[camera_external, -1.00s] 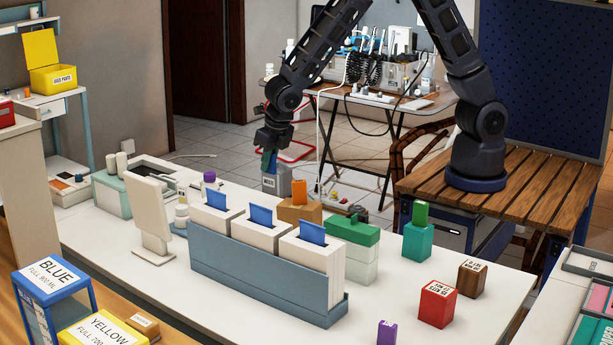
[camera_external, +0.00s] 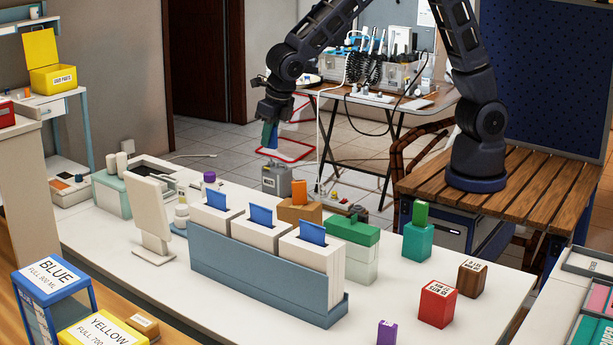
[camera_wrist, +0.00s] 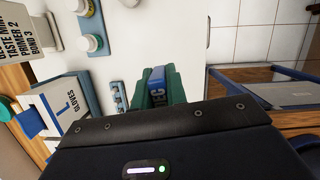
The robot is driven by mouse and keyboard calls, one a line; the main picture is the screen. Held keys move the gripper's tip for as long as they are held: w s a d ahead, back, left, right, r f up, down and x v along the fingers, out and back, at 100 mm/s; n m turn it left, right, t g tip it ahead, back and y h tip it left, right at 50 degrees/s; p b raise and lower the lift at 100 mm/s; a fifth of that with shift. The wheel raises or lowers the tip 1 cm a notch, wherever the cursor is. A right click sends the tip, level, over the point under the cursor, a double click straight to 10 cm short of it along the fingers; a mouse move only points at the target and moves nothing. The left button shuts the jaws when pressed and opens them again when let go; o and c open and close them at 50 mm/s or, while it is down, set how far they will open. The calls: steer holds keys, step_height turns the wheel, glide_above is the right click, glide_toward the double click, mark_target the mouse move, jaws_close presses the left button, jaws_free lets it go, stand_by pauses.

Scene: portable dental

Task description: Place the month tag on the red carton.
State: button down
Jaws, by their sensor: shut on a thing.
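My gripper (camera_external: 268,132) is in the air above and slightly left of a grey box (camera_external: 276,182) at the back of the white counter. The tag's blue lower end (camera_external: 272,143) also shows in the external view, pointing down and clear of the box. The red carton (camera_external: 436,305) stands at the right front of the counter, with printed text on its top. It is far from my gripper.
Between them stand an orange tag in a tan block (camera_external: 300,212), a green-lidded box (camera_external: 352,238), a teal block with a green tag (camera_external: 418,241) and a blue rack (camera_external: 265,287) of white boxes with blue tags. A brown block (camera_external: 472,278) is close behind the carton. A purple block (camera_external: 387,333) stands nearer the front.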

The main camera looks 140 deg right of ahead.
steer(key=w+a+r+n+t, duration=0.1)
steer(key=w+a+n, duration=0.3)
steer(key=w+a, duration=0.7)
step_height(320, 180, up, 6)
steer(key=n+t+y, duration=0.2)
steer(key=n+y, duration=0.1)
steer(key=n, duration=0.9)
glide_above(437, 293)
steer(key=s, duration=0.1)
step_height(437, 293, down, 19)
steer(key=shift+s+f, duration=0.1)
steer(key=shift+f, duration=0.1)
steer(key=c, duration=1.8)
jaws_free()
steer(key=shift+f, duration=0.15)
steer(key=o, duration=0.4)
